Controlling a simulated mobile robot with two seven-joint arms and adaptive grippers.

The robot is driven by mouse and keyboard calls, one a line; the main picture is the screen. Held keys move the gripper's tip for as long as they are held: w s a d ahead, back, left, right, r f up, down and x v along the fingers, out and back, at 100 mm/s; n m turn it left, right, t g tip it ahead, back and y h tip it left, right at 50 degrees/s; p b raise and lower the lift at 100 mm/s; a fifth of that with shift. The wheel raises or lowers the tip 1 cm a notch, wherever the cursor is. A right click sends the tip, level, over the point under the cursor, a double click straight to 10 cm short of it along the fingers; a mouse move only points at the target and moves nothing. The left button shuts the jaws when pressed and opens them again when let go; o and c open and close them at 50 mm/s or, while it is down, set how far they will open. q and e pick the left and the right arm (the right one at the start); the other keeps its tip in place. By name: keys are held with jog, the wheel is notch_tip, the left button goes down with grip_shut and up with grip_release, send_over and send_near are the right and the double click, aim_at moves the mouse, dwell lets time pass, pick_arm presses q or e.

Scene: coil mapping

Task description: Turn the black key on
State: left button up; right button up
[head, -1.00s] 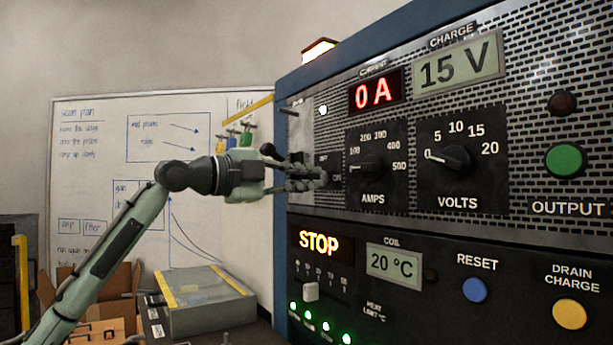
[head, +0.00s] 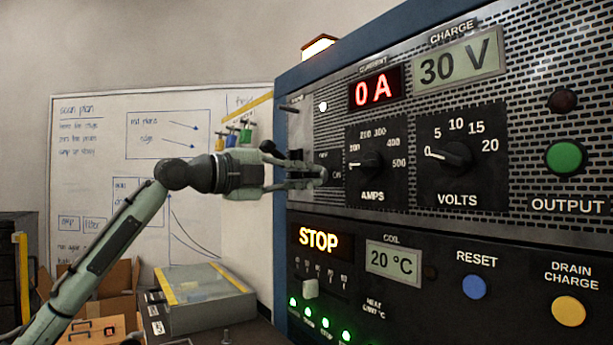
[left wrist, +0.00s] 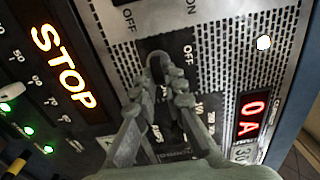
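The black key (left wrist: 157,66) sits in a switch plate with OFF and ON lettering on the control cabinet's front. In the left wrist view it shows as a dark shape between my left gripper's fingertips. The key's exact angle is hard to see. My right gripper is not in view.
The AMPS knob (head: 366,164) is close right of my fingers, with the VOLTS knob (head: 452,156) beyond. The current display (head: 375,90) reads 0 A and the charge display (head: 458,68) 30 V. STOP (head: 318,240) is lit below. A lidded case (head: 210,314) stands lower left.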

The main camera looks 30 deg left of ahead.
pick_arm(q)
jog(key=o, duration=0.4)
jog(key=shift+s, duration=0.1)
jog(key=shift+s+a+f, duration=0.1)
jog(key=shift+s+a, duration=0.25)
jog(key=shift+s, duration=0.2)
jog(key=v, duration=1)
jog(key=shift+s, duration=0.35)
